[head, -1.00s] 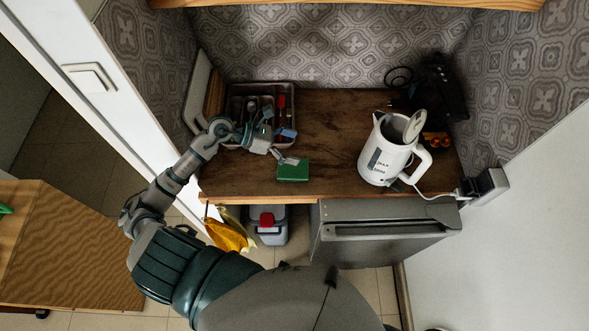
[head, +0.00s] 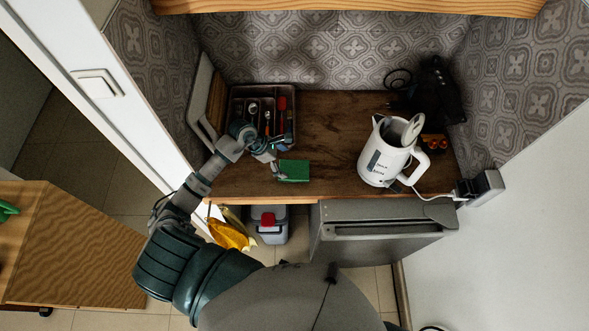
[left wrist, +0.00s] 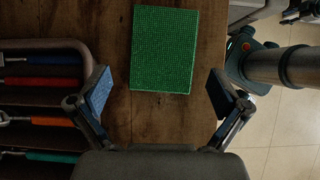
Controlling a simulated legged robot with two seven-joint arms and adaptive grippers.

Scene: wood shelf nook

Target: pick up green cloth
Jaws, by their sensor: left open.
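The green cloth (head: 294,170) is a flat, folded rectangle near the front edge of the wooden counter. In the left wrist view the green cloth (left wrist: 164,48) lies flat ahead of the fingers, with a woven texture. My left gripper (head: 276,166) is close to the cloth's left side in the head view. In the left wrist view my left gripper (left wrist: 161,92) is open, its blue-padded fingers spread wider than the cloth, with nothing between them at the tips but the cloth's near edge. My right gripper is not clearly seen.
A cutlery tray (head: 240,92) with several utensils stands left of the cloth, beside my left arm. A white kettle (head: 388,155) stands to the right, with its cord running to a wall socket (head: 484,188). Bare counter (head: 330,130) lies between tray and kettle.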

